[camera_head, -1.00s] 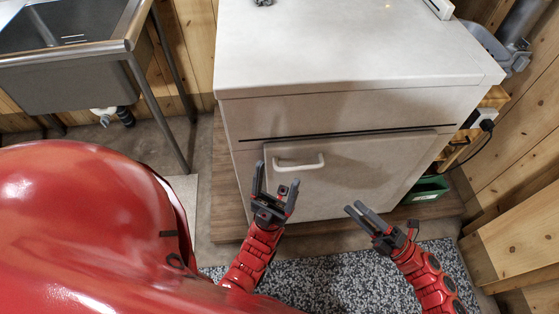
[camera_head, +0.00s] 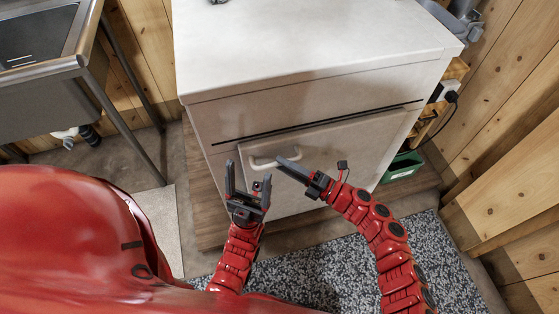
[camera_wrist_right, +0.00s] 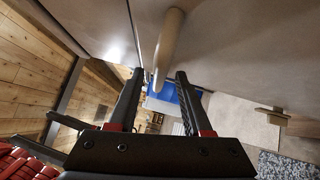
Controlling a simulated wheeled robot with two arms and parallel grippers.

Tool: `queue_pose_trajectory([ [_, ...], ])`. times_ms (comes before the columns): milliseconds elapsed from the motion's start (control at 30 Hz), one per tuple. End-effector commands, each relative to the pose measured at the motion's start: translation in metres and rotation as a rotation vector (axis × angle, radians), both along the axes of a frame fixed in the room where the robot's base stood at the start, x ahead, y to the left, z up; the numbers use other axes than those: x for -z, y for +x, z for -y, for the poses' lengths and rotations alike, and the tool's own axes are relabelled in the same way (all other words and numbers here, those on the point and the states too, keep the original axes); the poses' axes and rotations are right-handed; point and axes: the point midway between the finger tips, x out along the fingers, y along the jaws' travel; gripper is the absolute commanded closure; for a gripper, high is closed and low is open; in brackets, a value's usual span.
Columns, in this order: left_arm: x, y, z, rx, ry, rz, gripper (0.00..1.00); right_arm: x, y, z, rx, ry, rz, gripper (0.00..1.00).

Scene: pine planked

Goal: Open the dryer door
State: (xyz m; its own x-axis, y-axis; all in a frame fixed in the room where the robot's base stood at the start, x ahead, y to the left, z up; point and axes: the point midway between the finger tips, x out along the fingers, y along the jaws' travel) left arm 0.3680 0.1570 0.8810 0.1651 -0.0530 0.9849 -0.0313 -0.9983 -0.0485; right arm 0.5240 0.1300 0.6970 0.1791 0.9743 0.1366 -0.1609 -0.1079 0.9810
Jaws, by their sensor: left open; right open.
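The dryer (camera_head: 300,105) is a white box-shaped unit, and its front door (camera_head: 340,150) looks shut. A pale bar handle (camera_head: 262,164) sits near the door's upper left. My right gripper (camera_head: 285,162) reaches the handle from the right and is open. In the right wrist view the handle (camera_wrist_right: 168,45) runs between the spread fingertips of the right gripper (camera_wrist_right: 160,74); I cannot tell if they touch it. My left gripper (camera_head: 248,165) is open and empty, in front of the door just left of and below the handle. The right fingers partly cover the handle in the head view.
A steel sink (camera_head: 40,60) on legs stands at the left. A green crate (camera_head: 403,166) and wooden shelving are right of the dryer, by the plank wall (camera_head: 490,110). A speckled rug (camera_head: 330,265) lies on the floor in front.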

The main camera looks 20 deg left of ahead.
Motion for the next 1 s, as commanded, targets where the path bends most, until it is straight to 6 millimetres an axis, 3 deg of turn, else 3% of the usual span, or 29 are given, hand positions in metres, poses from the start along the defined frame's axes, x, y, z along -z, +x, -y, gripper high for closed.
queue_pose_trajectory([
  [200, -0.001, 0.000, 0.000, 0.000, 0.000, 0.000, 0.22, -0.003, 0.003, -0.017, 0.000, 0.001, 0.000, 0.50],
  [467, -0.001, 0.000, 0.000, 0.000, 0.000, 0.000, 0.22, -0.003, 0.004, -0.019, 0.000, 0.001, 0.000, 0.50],
  [767, -0.001, 0.000, 0.000, 0.000, 0.000, 0.000, 0.22, -0.003, 0.003, -0.018, 0.000, 0.001, 0.000, 1.00],
  [1000, -0.001, 0.000, 0.000, 0.000, 0.000, 0.000, 0.22, -0.003, 0.003, -0.018, 0.000, 0.001, 0.000, 1.00],
])
